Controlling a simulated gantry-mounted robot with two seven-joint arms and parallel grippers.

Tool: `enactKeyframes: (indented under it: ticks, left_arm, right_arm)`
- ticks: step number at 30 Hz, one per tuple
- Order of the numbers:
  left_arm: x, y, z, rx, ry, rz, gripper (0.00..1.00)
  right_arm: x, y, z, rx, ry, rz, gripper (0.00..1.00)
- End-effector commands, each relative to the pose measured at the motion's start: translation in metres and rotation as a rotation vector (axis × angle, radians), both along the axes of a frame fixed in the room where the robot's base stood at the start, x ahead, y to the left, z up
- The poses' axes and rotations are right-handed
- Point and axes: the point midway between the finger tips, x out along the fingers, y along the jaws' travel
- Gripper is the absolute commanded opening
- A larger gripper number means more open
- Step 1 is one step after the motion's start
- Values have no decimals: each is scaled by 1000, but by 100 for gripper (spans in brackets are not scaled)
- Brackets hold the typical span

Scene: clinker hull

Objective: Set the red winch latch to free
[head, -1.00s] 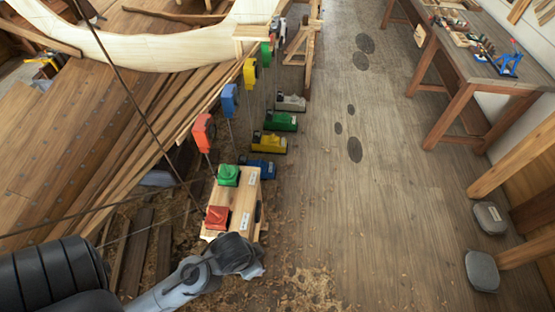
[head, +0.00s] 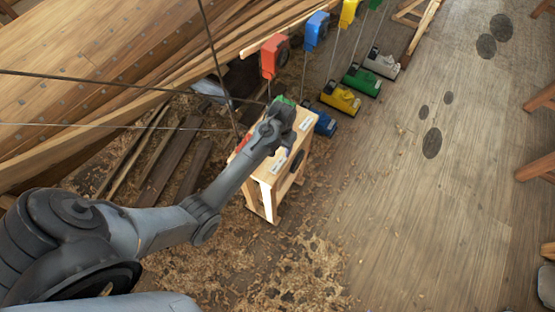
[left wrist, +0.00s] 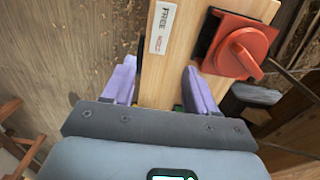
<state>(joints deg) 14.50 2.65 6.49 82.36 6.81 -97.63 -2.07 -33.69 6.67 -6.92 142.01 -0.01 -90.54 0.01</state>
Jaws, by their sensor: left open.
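The red winch latch (left wrist: 240,48) is a red knob on a red square base, on the wooden post box (left wrist: 182,45). In the head view only a sliver of the red latch (head: 243,143) shows beside my arm. A white label (left wrist: 160,28) reading FREE, with small red print below, is on the wood left of the latch. My left gripper (left wrist: 159,68) is open, its two lavender fingers apart over the wood. Its right finger is close to the red base; I cannot tell whether they touch. In the head view my left gripper (head: 277,122) hides much of the box top.
A green latch (head: 283,101) shows partly behind my gripper. Red (head: 273,56) and blue (head: 316,31) blocks hang beyond it on lines. Yellow (head: 340,97), green (head: 362,80) and grey floor units stand behind the box. Dark ropes cross at left.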

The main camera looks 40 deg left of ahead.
Motion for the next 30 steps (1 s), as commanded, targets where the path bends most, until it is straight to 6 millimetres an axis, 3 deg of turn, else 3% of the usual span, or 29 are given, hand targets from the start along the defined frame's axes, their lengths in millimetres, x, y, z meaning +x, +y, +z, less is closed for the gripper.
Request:
enactKeyframes:
  ticks: [5,19,30]
  left_arm:
    - [4,0,-13,-1,-7,0,57]
    - [4,-1,-85,-1,-7,-1,57]
    - [4,0,-103,0,-10,-1,57]
  right_arm:
    - [1,1,-1,3,-4,-1,43]
    - [3,-1,-8,-4,-10,3,43]
    - [3,-2,-10,-9,-11,5,43]
